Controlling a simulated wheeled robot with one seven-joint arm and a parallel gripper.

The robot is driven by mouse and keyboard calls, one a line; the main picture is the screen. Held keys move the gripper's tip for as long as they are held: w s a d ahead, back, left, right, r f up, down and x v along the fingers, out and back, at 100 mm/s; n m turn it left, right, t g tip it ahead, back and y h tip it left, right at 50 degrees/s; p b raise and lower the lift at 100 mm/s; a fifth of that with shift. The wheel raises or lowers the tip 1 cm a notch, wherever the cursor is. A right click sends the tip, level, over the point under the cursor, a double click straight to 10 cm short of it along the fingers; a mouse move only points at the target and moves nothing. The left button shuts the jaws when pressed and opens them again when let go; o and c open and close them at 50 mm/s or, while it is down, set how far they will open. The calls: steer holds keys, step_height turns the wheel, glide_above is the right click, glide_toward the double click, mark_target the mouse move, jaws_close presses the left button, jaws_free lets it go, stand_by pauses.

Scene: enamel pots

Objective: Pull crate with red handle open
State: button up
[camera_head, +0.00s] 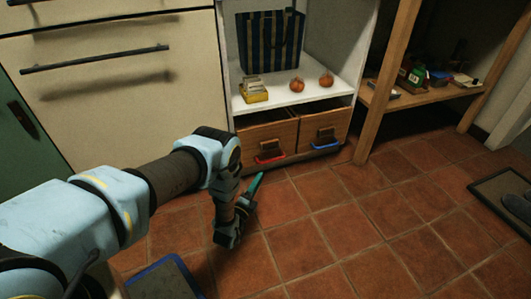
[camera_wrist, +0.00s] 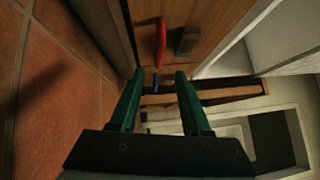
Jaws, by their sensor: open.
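The crate with the red handle (camera_head: 255,137) is the left of two wooden crates under the white shelf and looks closed. Its red handle (camera_head: 270,159) is low on its front; the handle also shows in the wrist view (camera_wrist: 160,42), beyond the fingertips. My gripper (camera_head: 258,178) is in front of this crate, a little below the handle in the picture, apart from it. In the wrist view its two green fingers (camera_wrist: 159,75) are spread with nothing gripped. Only part of the fingers shows in the head view.
The right crate (camera_head: 312,130) with a blue handle (camera_head: 327,144) stands beside it; this handle shows between the fingers in the wrist view (camera_wrist: 155,84). A wooden table leg (camera_head: 385,85) rises to the right. The tiled floor (camera_head: 350,225) ahead is clear. A blue-edged object (camera_head: 163,278) lies near my arm.

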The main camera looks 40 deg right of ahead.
mark_target(270, 160)
steer(key=b+x, duration=0.4)
steer(key=x, duration=0.7)
jaws_close()
steer(key=shift+f, duration=0.1)
stand_by(1.2)
